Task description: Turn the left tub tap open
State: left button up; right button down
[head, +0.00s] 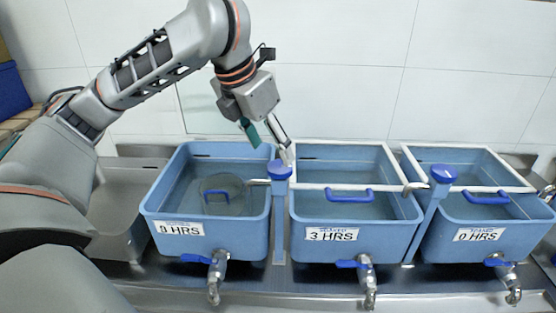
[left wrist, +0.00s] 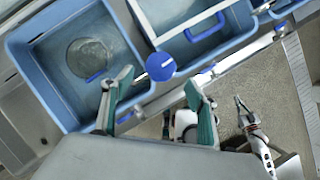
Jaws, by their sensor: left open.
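The left tub (head: 148,207) is blue, labelled "8 HRS", and holds water and a round thing with a blue handle. Its metal tap (head: 215,275) is low on the front, with a blue lever (head: 196,258) pointing left. My left gripper (head: 270,143) is open and empty, high above the back right of this tub, well away from the tap. In the left wrist view, the left tub (left wrist: 40,95) is at upper left, and a bit of blue, perhaps the lever (left wrist: 123,117), shows beside a finger. What seems my right gripper (left wrist: 242,103) is small at right.
A middle tub labelled "3 HRS" (head: 299,225) and a right tub labelled "0 HRS" (head: 540,235) have similar taps. Blue-capped posts (head: 281,172) and white rails rise between tubs. A metal counter edge (head: 260,297) runs along the front.

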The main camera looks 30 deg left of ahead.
aim_at(279, 166)
pick_arm(q)
jog(key=shift+x, duration=2.75)
jog(key=c, duration=1.1)
